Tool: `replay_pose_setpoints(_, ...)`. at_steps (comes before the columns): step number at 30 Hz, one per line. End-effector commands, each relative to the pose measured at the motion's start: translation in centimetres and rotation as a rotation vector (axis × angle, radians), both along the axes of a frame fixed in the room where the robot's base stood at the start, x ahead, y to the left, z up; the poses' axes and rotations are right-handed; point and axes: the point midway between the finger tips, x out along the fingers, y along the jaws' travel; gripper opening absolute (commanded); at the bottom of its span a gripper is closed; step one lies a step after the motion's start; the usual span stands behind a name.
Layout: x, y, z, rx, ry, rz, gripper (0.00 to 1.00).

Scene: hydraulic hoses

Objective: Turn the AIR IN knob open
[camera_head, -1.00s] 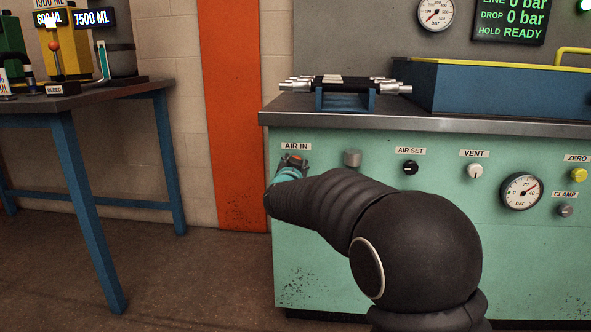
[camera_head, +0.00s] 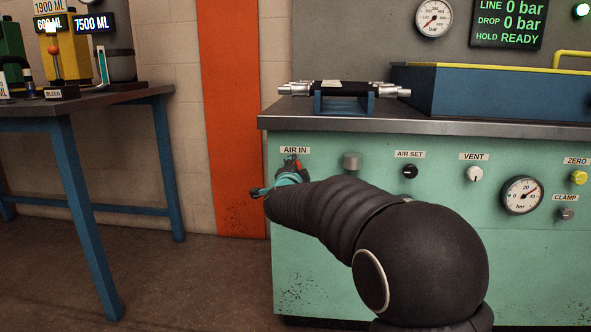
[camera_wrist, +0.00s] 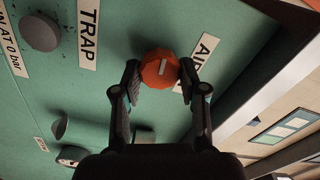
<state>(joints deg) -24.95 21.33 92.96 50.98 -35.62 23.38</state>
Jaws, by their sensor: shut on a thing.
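The AIR IN knob is a faceted orange knob (camera_wrist: 159,70) with a white mark on its face, on the green panel (camera_wrist: 125,30). Its label (camera_wrist: 200,60) sits beside it in the wrist view. My gripper (camera_wrist: 160,80) has a dark finger on each side of the knob and is shut on it. In the head view my gripper (camera_head: 288,175) is at the panel's upper left, just below the AIR IN label (camera_head: 295,150). Only a little of the orange knob (camera_head: 297,164) shows there; my wrist and fingers hide the rest.
A grey knob (camera_head: 352,160) stands right of the gripper, then the black AIR SET knob (camera_head: 410,171), the white VENT knob (camera_head: 475,174) and a gauge (camera_head: 522,195). The steel counter edge (camera_head: 420,127) is above. A blue-legged table (camera_head: 75,200) stands left; floor between is clear.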

Motion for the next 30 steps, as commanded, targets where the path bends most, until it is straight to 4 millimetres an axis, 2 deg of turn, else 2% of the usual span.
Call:
replay_pose_setpoints(9,0.01,-0.02,-0.10,0.111,-0.003,0.000,0.07)
replay_pose_setpoints(25,0.01,-0.03,-0.11,0.131,-0.004,0.000,0.07)
replay_pose_setpoints(26,0.01,-0.03,-0.11,0.131,-0.004,0.000,0.49)
replay_pose_setpoints(28,0.01,-0.03,-0.11,0.131,-0.004,0.000,0.67)
replay_pose_setpoints(30,0.01,-0.03,-0.10,0.131,-0.004,0.000,0.67)
